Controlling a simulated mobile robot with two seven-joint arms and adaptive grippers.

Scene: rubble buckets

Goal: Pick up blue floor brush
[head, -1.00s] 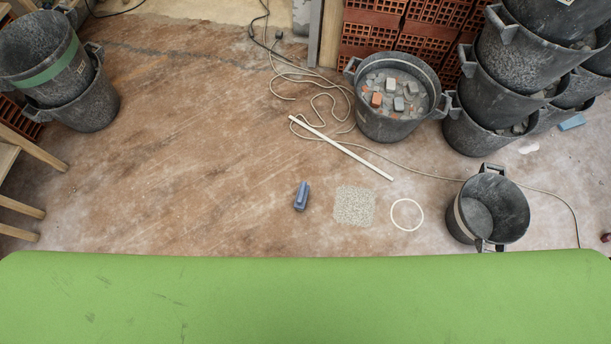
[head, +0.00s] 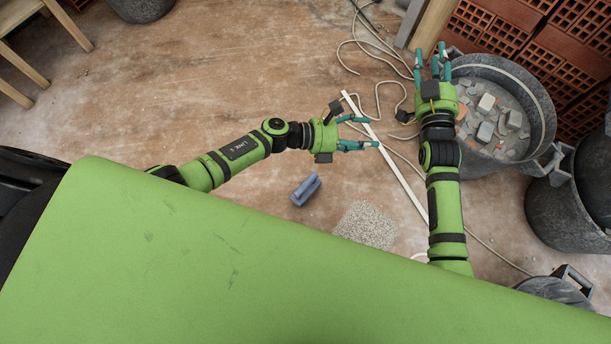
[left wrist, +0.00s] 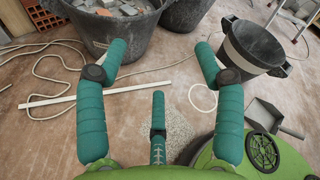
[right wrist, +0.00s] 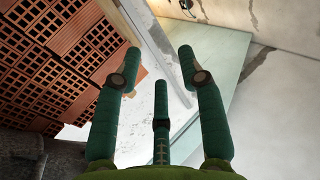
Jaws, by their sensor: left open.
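The blue floor brush (head: 306,189) lies on the brown floor in the head view, just below my left gripper and in front of my green body. My left gripper (head: 374,132) is above the floor, its teal fingers apart and empty, pointing right, away from the brush. In the left wrist view its open fingers (left wrist: 160,62) face a bucket and a white strip; the brush does not show there. My right gripper (head: 430,62) is beside the rubble bucket, pointing up the picture. In the right wrist view its fingers (right wrist: 160,60) are spread with nothing between them.
A bucket of rubble (head: 540,100) stands at the right, near stacked red bricks (head: 480,35). A white strip (head: 407,185), a cable and a speckled patch (head: 367,224) lie on the floor. An empty bucket (left wrist: 252,48) and a dustpan (left wrist: 266,115) show in the left wrist view.

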